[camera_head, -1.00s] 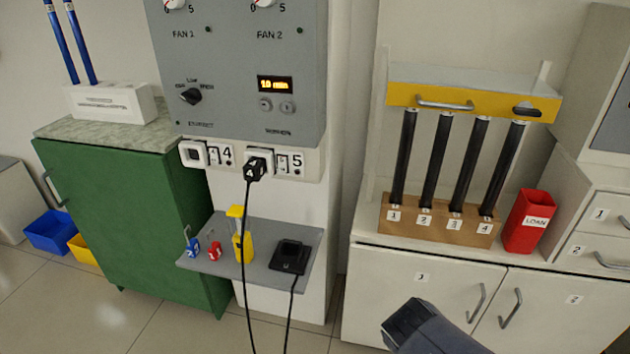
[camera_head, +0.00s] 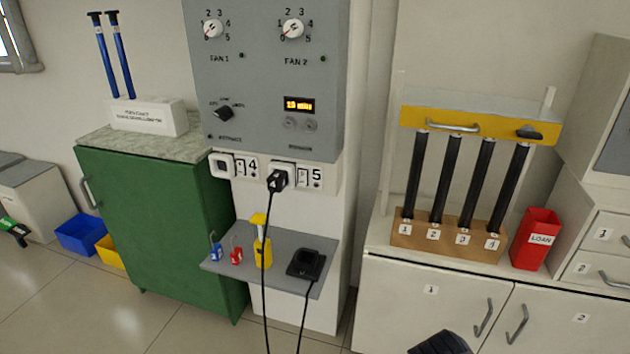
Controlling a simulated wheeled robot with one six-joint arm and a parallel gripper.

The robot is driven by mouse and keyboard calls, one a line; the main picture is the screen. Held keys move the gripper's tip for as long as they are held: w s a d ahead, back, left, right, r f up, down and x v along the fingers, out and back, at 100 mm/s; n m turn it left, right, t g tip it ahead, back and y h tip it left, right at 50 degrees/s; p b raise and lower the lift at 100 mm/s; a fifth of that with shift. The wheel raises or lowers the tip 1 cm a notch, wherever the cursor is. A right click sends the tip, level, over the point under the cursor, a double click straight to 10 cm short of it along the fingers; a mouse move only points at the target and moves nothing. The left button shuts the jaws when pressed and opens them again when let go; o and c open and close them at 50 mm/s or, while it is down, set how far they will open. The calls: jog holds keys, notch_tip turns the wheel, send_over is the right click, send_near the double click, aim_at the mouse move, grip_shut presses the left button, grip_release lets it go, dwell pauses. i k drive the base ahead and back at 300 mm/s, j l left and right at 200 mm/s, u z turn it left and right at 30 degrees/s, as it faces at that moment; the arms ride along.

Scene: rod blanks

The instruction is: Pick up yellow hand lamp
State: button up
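The yellow hand lamp (camera_head: 262,252) stands upright on the small grey shelf (camera_head: 228,267) under the wall panel, with a yellow top piece above its body. A black cable hangs in front of it. A dark end part of my arm, which looks like my gripper (camera_head: 440,344), shows at the bottom edge, right of and well apart from the lamp. Its fingers cannot be made out.
A blue padlock (camera_head: 216,252), a red padlock (camera_head: 236,256) and a black cradle (camera_head: 306,264) share the shelf. A plug (camera_head: 278,180) sits in a socket above. A green cabinet (camera_head: 150,225) stands left, a white cabinet (camera_head: 395,300) right. Floor shows between and in front.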

aim_at(258, 220)
jog(key=i+l+u, duration=0.15)
jog(key=i+u, duration=0.2)
jog(key=i+l+u, duration=0.35)
jog(key=i, duration=0.15)
jog(key=j, duration=0.1)
